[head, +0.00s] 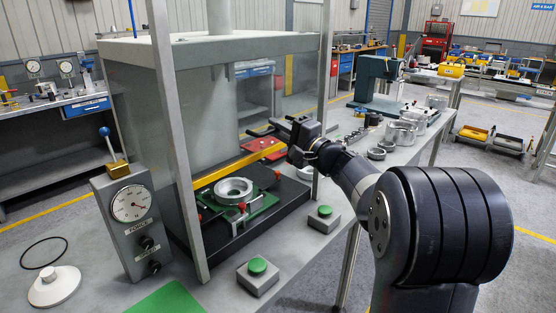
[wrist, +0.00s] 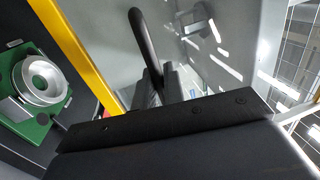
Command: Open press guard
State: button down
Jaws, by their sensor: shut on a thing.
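The press guard is a clear panel with a yellow bar (head: 235,165) along its lower edge, set in the grey press frame (head: 172,130). The yellow bar also shows in the wrist view (wrist: 75,50). A black curved handle (wrist: 146,40) stands out from the panel in the wrist view. My gripper (head: 290,136) is at the right part of the guard in the head view. In the wrist view its grey fingers (wrist: 163,88) are shut on the handle, and the finger tips are partly hidden by my gripper's dark body.
A green fixture with a metal ring (head: 235,190) sits on the black press base. A force gauge box (head: 132,212) stands at left, and two green-button boxes (head: 258,275) (head: 324,218) stand in front. Metal parts (head: 405,130) lie on the bench to the right.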

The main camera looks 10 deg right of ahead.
notch_tip(320, 180, up, 11)
jog(key=shift+f+p, duration=0.1)
jog(key=shift+p, duration=1.15)
jog(key=c, duration=1.6)
grip_release()
jog(key=shift+c, duration=0.2)
jog(key=b, duration=0.3)
send_near(266, 78)
jog(key=v, duration=0.5)
jog(key=shift+w+a, duration=0.15)
